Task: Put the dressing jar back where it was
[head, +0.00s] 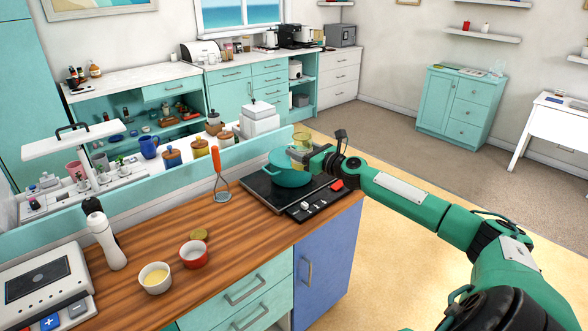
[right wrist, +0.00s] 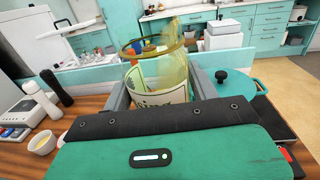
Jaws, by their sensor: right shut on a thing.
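The dressing jar (head: 300,142) is yellowish clear glass with an open top and a gold rim. In the right wrist view the jar (right wrist: 160,88) shows a pale label with dark lettering, its lower part hidden by my gripper. My right gripper (head: 308,158) is shut around the jar, with one finger on each side in the wrist view (right wrist: 158,95). It holds the jar by the teal pot (head: 284,176) on the hob; whether they touch cannot be told. A round olive-gold lid (head: 199,235) lies on the wooden counter. My left gripper is not in view.
A bowl with yellow contents (head: 155,278) and a red bowl (head: 193,255) stand on the counter. Lidded jars (head: 201,147) stand behind the teal divider. Bare counter lies between the bowls and hob.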

